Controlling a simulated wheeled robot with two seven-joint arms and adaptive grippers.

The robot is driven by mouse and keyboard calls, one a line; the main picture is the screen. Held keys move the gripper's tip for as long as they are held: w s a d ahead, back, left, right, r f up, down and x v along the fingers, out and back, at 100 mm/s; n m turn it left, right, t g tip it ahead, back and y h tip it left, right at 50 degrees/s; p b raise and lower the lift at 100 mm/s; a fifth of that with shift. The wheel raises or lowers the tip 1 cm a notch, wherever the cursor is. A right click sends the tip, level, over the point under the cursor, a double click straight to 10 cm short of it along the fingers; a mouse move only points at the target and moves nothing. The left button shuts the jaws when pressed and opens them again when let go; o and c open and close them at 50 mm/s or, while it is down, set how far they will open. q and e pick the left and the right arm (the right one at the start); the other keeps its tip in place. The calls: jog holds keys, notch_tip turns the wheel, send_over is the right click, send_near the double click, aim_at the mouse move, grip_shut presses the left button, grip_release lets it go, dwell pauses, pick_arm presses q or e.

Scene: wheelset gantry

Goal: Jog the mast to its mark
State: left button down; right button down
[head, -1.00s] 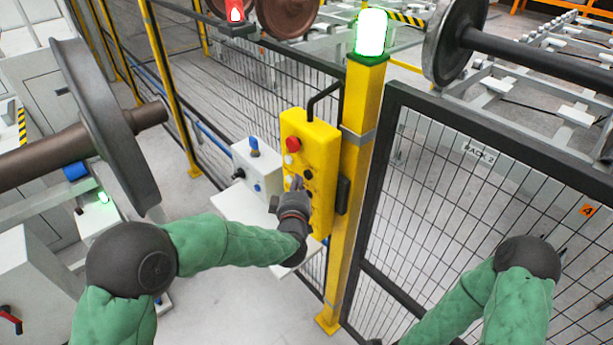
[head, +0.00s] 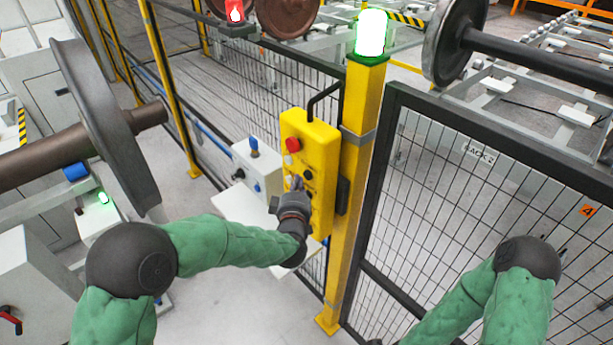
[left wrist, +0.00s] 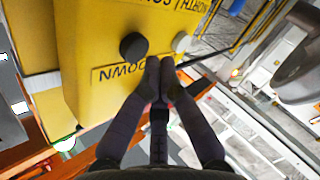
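A yellow pendant box (head: 322,160) hangs on the yellow fence post, with a red mushroom button (head: 293,144) near its top and dark buttons below. My left gripper (head: 296,183) is at the pendant's front face, covering part of its lower buttons. In the left wrist view its fingertips (left wrist: 160,64) are together with nothing visible between them, over the edge of the "DOWN" lettering. A black button (left wrist: 132,46) and a pale grey button (left wrist: 180,42) lie just beyond the tips. I cannot tell whether the tips touch the face. I cannot identify the mast or its mark. My right gripper is out of view.
The yellow post (head: 357,190) carries a lit white-green lamp (head: 371,33). A mesh fence panel (head: 480,190) stands to its right. A grey control box (head: 257,168) is left of the pendant. A large wheel (head: 105,120) on an axle stands at left.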

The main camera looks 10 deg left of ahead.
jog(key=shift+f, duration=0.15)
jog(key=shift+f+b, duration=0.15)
jog(key=shift+b, duration=0.15)
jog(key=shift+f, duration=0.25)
dwell(6.6)
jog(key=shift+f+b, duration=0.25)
jog(key=shift+b, duration=0.25)
